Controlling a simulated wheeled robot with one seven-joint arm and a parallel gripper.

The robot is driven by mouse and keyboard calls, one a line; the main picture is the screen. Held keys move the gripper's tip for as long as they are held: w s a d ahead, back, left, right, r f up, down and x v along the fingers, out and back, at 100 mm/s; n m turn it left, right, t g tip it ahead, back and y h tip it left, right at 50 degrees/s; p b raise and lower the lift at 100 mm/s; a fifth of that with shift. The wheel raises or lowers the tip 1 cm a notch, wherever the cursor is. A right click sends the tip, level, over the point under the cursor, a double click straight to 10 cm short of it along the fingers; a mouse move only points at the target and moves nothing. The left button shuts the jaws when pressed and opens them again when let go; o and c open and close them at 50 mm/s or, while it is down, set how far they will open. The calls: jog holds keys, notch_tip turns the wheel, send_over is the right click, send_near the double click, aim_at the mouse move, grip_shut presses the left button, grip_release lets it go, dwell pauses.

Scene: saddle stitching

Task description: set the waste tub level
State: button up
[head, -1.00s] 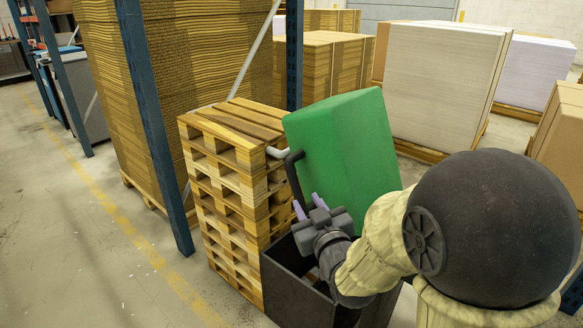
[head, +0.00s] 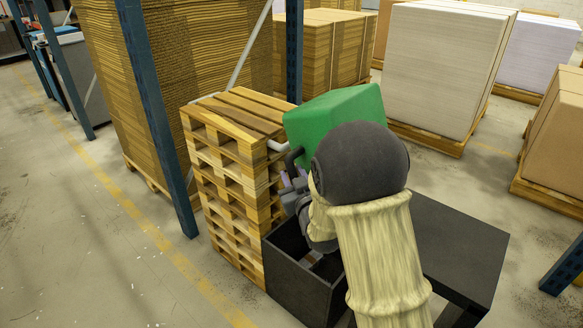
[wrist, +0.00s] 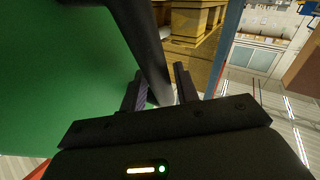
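The waste tub is the green box (head: 330,118); it is tilted and stands beyond my arm, which hides its lower part in the head view. Its green wall (wrist: 50,70) fills the left of the wrist view. A dark bar-like handle (wrist: 149,48) runs along the tub's side and also shows in the head view (head: 291,160). My gripper (wrist: 160,88) has its two fingers on either side of this bar. A narrow gap shows between the bar and the right finger, so the fingers look open around it.
A stack of wooden pallets (head: 225,140) stands close left of the tub, with a pale pipe end (head: 278,145) near its top corner. A dark open-topped box (head: 290,285) and a dark flat surface (head: 460,240) lie below my arm. Blue rack posts (head: 160,120) stand behind.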

jog(key=shift+x, duration=0.9)
grip_shut()
